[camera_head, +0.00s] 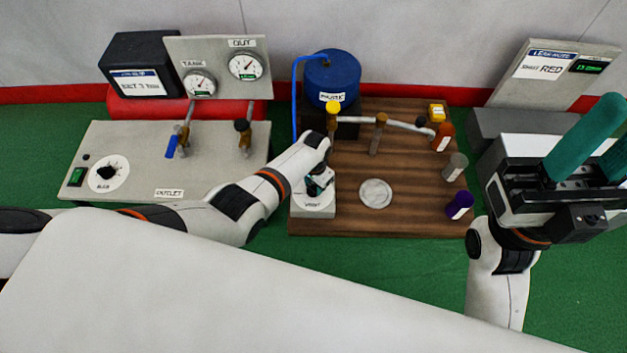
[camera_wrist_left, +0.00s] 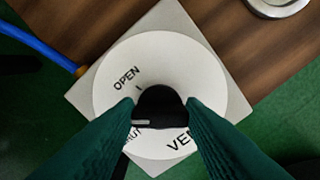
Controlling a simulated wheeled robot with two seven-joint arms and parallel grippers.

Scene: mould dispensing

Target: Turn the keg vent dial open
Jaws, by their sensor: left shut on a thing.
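The keg vent dial is a round white plate (camera_wrist_left: 205,85) on a grey box (camera_head: 312,211) at the left front of the wooden board. Its black knob (camera_wrist_left: 160,106) sits between the teal fingers of my left gripper (camera_wrist_left: 160,120), which is shut on it. A pale mark on the knob points left, near partly hidden lettering ending in "UT"; "OPEN" is printed further up and left. In the head view my left gripper (camera_head: 320,182) comes down over the vent box. My right gripper (camera_head: 602,140) is raised at the right, empty, its teal fingers apart.
A pipe with a yellow knob, a round metal disc (camera_head: 376,193) and several small coloured containers occupy the board. A grey bench (camera_head: 135,140) with gauges and valves stands left.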

